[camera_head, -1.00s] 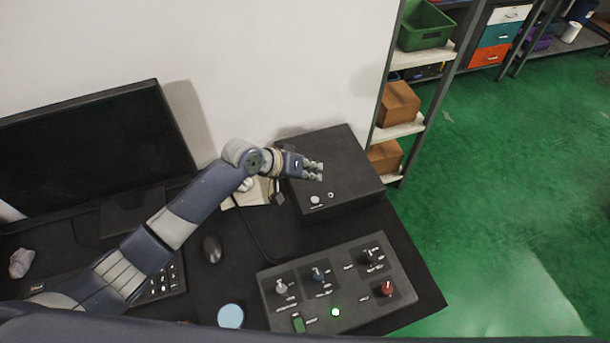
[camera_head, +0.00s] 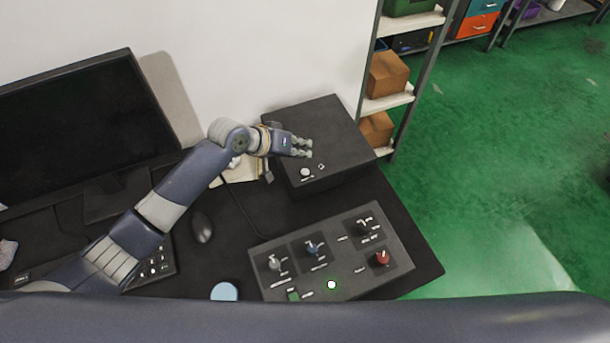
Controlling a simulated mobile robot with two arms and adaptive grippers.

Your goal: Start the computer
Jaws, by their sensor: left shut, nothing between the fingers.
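The computer is a black box (camera_head: 338,140) on the desk at the back right, against the wall. Its top has a round pale button (camera_head: 305,172) and a smaller mark beside it near the front left edge. My left gripper (camera_head: 309,147) is over the left part of the box, a little behind the round button, with its fingers shut and empty. I cannot tell whether it touches the top. The monitor (camera_head: 80,130) at the left has a dark screen. My right gripper is not in view.
A control panel (camera_head: 350,279) with several knobs and a lit green light stands in front of the box. A mouse (camera_head: 202,227), a keyboard (camera_head: 155,265) and a light blue round thing (camera_head: 224,291) lie on the desk. A shelf (camera_head: 389,102) stands close right of the box.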

